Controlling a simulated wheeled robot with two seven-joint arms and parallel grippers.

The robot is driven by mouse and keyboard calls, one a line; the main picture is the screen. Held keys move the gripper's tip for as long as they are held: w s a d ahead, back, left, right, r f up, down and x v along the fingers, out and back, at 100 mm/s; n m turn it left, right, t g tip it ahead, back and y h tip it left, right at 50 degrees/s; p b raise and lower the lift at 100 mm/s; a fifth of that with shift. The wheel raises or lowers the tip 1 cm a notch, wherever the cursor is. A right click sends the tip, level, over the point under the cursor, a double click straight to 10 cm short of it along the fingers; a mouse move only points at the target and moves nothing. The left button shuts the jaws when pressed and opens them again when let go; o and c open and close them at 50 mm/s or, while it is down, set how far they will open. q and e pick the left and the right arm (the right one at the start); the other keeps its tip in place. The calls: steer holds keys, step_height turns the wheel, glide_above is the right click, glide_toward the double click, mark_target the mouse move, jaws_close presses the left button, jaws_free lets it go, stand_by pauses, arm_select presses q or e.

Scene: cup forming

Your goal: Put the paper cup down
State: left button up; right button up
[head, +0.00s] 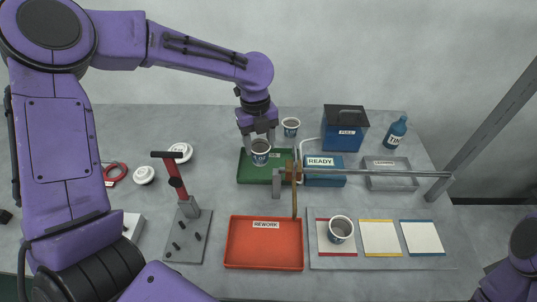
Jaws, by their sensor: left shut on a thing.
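A paper cup (260,153) with a dark label is held upright in my left gripper (259,143). The gripper reaches down from above and is shut on the cup. The cup is over the green tray (283,174); I cannot tell if its base touches the tray. A second paper cup (291,127) stands behind and to the right. A third paper cup (341,229) stands on the red-edged card (334,252) at the front right. Part of my right arm shows at the lower right edge, but its gripper is out of view.
A metal bar (400,173) on a post crosses right of the green tray. A blue READY tray (324,180), a grey tray (388,182), a blue box (345,130) and a bottle (395,132) lie beyond. A red REWORK tray (263,263) is in front. A red-handled tool (175,185) stands left.

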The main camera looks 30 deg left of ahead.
arm_select(q)
steer(key=shift+w+d+f+p, duration=0.15)
steer(key=shift+w+f, duration=0.45)
steer(key=shift+f, duration=0.65)
steer(key=shift+w+d+f+p, duration=0.1)
steer(key=shift+w+f, duration=0.45)
steer(key=shift+f, duration=0.75)
steer(key=shift+w+d+f+p, duration=0.15)
steer(key=shift+w+f, duration=0.45)
steer(key=shift+f, duration=0.65)
steer(key=shift+s+f, duration=0.1)
steer(key=o, duration=1)
steer(key=r, duration=0.8)
steer(key=w+a+r, duration=0.1)
steer(key=r, duration=0.3)
steer(key=shift+r+b, duration=0.15)
steer(key=shift+b, duration=0.2)
